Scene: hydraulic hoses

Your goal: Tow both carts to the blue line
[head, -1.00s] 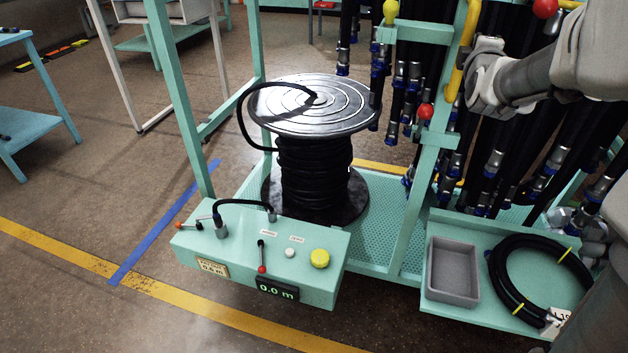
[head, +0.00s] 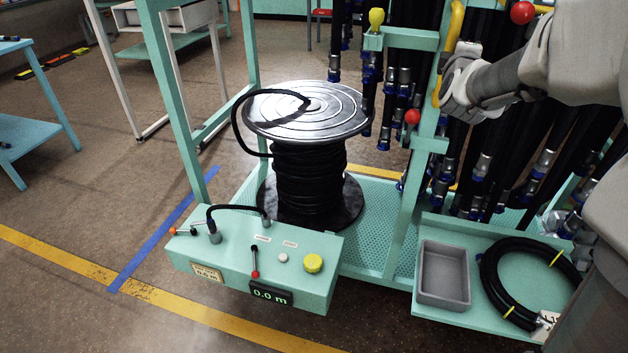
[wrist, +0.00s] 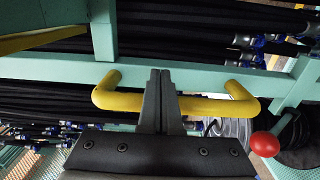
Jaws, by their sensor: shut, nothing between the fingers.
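A teal cart frame (head: 384,255) carries a black hose reel (head: 310,180) and a control box (head: 255,262) reading 0.0 m. Black hoses with blue-collared fittings hang at its right. I cannot tell where one cart ends and another begins. A yellow handle (head: 451,45) is on a teal post; the wrist view also shows a yellow handle (wrist: 205,106). My gripper (head: 449,88) is beside the handle. In the wrist view its fingers (wrist: 160,73) are together, overlapping the handle, with nothing between them. The blue line (head: 160,238) lies on the floor, left of the control box.
A yellow floor line (head: 185,308) crosses the blue line. A grey bin (head: 444,274) and a coiled hose (head: 497,291) lie on a low teal shelf at right. A teal table (head: 35,130) stands at far left.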

